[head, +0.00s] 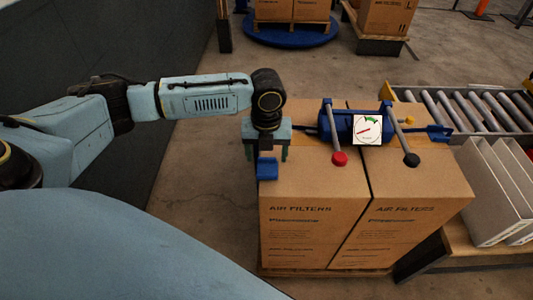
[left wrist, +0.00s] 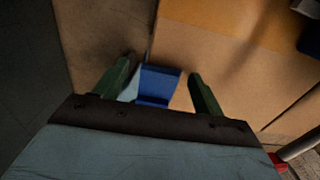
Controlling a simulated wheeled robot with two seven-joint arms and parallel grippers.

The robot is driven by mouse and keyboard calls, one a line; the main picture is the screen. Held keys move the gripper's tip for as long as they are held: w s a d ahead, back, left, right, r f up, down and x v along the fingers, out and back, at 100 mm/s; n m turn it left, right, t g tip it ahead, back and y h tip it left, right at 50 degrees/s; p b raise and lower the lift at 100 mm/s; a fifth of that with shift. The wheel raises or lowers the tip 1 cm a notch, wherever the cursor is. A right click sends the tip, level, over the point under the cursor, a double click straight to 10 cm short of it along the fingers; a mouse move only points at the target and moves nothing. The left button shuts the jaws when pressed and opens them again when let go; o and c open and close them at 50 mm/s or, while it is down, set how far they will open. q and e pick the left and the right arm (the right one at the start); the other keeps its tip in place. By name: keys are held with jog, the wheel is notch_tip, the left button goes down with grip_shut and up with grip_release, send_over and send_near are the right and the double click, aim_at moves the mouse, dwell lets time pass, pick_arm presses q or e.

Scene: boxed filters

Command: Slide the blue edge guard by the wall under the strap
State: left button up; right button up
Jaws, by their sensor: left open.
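The blue edge guard (head: 267,168) is at the left front of the left carton's top, on the side toward the wall. My left gripper (head: 267,153) is above it, pointing down, with its green fingers apart. In the left wrist view the guard (left wrist: 158,86) shows between the two open fingers, with a gap on each side; I cannot tell how deep the fingers reach. My right gripper is not in view.
Two air filter cartons (head: 310,215) stand side by side on a pallet. The tensioner has a dial (head: 368,129) and red and black knobbed levers. A dark wall (head: 100,50) is at the left. A roller conveyor (head: 465,108) and white panels (head: 495,190) are at the right.

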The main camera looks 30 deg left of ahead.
pick_arm(q)
jog(key=c, duration=1.1)
jog(key=shift+w+a, duration=0.5)
jog(key=shift+w, duration=0.35)
jog(key=shift+w+a, duration=0.55)
jog(key=shift+w, duration=0.3)
jog(key=shift+w+a, duration=0.5)
jog(key=shift+w, duration=0.35)
jog(key=shift+w, duration=0.1)
jog(key=shift+w+a+b, duration=0.25)
jog(key=shift+w+a, duration=0.15)
jog(key=shift+w, duration=0.25)
jog(key=shift+w+a+b, duration=0.2)
jog(key=shift+w+a, duration=0.2)
jog(key=shift+w, duration=0.2)
jog(key=shift+w+a+b, duration=0.35)
jog(key=shift+w+a, duration=0.05)
jog(key=shift+w, duration=0.2)
jog(key=shift+w+a+b, duration=0.35)
jog(key=shift+w, duration=0.25)
